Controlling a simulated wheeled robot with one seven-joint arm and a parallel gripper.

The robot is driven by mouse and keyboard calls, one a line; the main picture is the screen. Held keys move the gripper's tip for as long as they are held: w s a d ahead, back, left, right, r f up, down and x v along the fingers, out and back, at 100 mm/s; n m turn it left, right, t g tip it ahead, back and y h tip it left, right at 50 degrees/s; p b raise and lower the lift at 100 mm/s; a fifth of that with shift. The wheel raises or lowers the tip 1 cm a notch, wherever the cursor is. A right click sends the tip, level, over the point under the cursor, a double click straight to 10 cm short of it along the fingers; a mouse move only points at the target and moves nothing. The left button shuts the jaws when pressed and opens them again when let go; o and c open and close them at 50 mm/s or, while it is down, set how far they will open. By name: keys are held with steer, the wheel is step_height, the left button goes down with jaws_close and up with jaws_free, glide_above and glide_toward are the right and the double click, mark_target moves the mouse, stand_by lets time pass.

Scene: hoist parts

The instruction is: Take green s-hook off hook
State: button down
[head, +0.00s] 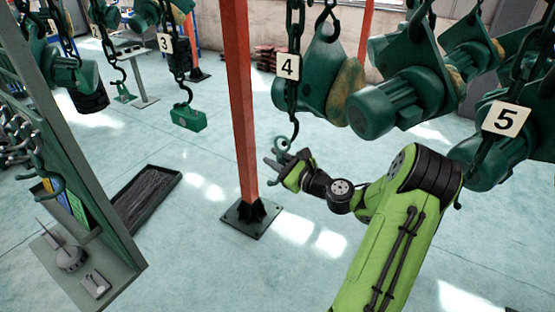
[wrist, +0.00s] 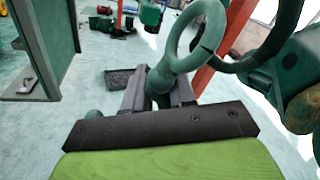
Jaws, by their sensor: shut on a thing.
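The green s-hook (wrist: 165,75) stands upright between the fingers of my gripper (wrist: 158,92) in the wrist view. My gripper is shut on its lower body, and its round upper loop rises clear of the fingers. The dark hanging hook (wrist: 238,66) curves beside the loop, and its tip end overlaps the loop. I cannot tell whether they touch. In the head view the s-hook (head: 281,145) is small, at my gripper (head: 277,162), just below the hook (head: 294,132) on the chain with sign 4 (head: 288,66).
A red post (head: 240,110) stands just left of my gripper. Green hoist bodies (head: 400,100) hang close on the right, with sign 5 (head: 506,119). A black tray (head: 146,197) lies on the floor at left, beside a green-grey stand (head: 75,150).

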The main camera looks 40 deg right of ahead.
steer(key=shift+s+a+r, duration=0.15)
steer(key=shift+s+a, duration=0.05)
steer(key=shift+a, duration=0.3)
steer(key=s+a+f+b, duration=0.2)
steer(key=s+a+b, duration=0.1)
steer(key=a+b, duration=0.7)
steer(key=shift+s+a, duration=0.2)
steer(key=shift+s, duration=0.15)
steer(key=a+f+n+g+y, duration=0.3)
steer(key=a+f+n+y, duration=0.2)
steer(key=f, duration=0.6)
steer(key=a+f+n+g+y, duration=0.4)
steer(key=a+f+y, duration=0.3)
steer(key=f, duration=0.5)
steer(key=shift+w+a+n+g+y, duration=0.15)
steer(key=shift+a+n+g+y, duration=0.15)
steer(key=shift+a+n, duration=0.2)
